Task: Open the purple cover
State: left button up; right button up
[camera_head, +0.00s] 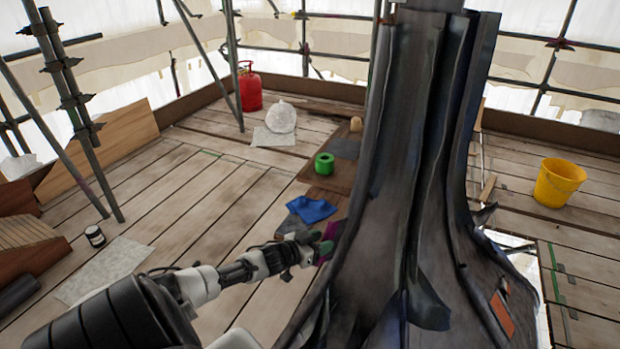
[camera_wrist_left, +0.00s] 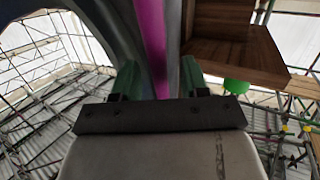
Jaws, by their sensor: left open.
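The purple cover (camera_head: 333,230) shows as a small patch at the left edge of the dark spire in the head view; the spire hides much of it. In the left wrist view it is a narrow upright purple strip (camera_wrist_left: 152,42) beside dark grey sheet metal. My left gripper (camera_head: 318,244) is at the purple patch, against the spire's left side. In the wrist view its green fingers (camera_wrist_left: 158,75) are apart, with the strip running between them. I cannot tell whether they touch it. My right gripper is in neither view.
The dark flared spire (camera_head: 392,190) fills the right centre. A yellow bucket (camera_head: 559,182) stands right, and a red gas bottle (camera_head: 250,88) at the back. Plank floor at left is mostly clear.

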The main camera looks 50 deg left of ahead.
pick_arm(q)
jog(key=p+v, duration=0.1)
jog(key=v, duration=0.9)
jog(key=shift+s+p, duration=0.2)
jog(key=shift+p, duration=0.1)
jog(key=shift+a, duration=0.15)
jog(key=s+d+f+n+g+y+p, duration=0.1)
jog(key=s+d+f+g+y, duration=0.2)
jog(key=s+f, duration=0.7)
jog(key=s+d+f+g+p, duration=0.1)
jog(key=s+d+f+g, duration=0.4)
jog(key=f, duration=0.9)
jog(key=s+d+f+m+g, duration=0.1)
jog(key=s+d+f+g, duration=0.2)
jog(key=s+d+f, duration=0.2)
jog(key=s+d+f+m+g+h, duration=0.1)
jog(key=s+d+f+g, duration=0.2)
jog(key=s+d, duration=0.9)
jog(key=s+f+p, duration=0.1)
jog(key=s+f, duration=0.1)
jog(key=s, duration=0.1)
jog(key=shift+s+f+g, duration=0.25)
jog(key=shift+f+g, duration=0.05)
